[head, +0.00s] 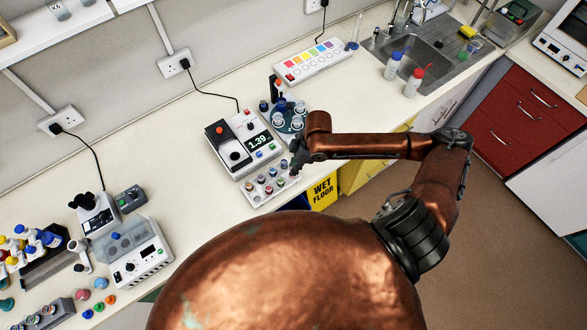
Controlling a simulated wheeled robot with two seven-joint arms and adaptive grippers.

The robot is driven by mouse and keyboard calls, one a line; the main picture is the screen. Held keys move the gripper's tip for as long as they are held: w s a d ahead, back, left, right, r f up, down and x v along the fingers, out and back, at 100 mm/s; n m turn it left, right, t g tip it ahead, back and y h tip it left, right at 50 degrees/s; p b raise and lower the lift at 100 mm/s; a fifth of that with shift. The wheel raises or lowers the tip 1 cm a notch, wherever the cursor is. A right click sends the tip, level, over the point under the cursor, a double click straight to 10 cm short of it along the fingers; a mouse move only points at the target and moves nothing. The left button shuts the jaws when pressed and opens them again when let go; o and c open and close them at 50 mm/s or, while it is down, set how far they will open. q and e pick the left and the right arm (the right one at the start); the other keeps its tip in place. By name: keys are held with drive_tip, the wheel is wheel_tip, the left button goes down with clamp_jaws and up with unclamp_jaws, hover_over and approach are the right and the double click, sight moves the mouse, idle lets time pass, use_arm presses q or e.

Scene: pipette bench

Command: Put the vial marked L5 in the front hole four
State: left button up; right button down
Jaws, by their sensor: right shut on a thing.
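A pale rack (258,200) stands at the front edge of the bench and holds several small vials with coloured caps. My right gripper (291,170) is over the right end of this rack, pointing down. It is shut on a small vial, mostly hidden by the fingers. A small blue top (284,163) shows beside the fingers; I cannot tell if it belongs to the held vial. No L5 mark or hole number can be read at this size. I cannot tell whether the held vial is above a hole or inside one. My left gripper is not in view.
An instrument (236,141) reading 1.39 stands directly behind the rack. A round carousel (299,118) with bottles is behind my right gripper. A yellow wet floor sign (322,192) stands below the bench edge. Bare bench lies left of the rack.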

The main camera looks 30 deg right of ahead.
drive_tip(key=shift+w+d+f, duration=0.15)
drive_tip(key=shift+w+f, duration=0.4)
drive_tip(key=shift+f, duration=0.15)
drive_tip(key=f, duration=0.1)
drive_tip(key=f+p, duration=0.1)
drive_tip(key=shift+w+d+f, duration=0.1)
drive_tip(key=shift+w+f, duration=0.1)
drive_tip(key=shift+f, duration=0.65)
drive_tip(key=shift+f, duration=0.2)
drive_tip(key=c, duration=1.8)
unclamp_jaws()
drive_tip(key=shift+f, duration=0.1)
drive_tip(key=v, duration=1.2)
drive_tip(key=shift+r+b, duration=0.35)
drive_tip(key=shift+b, duration=0.05)
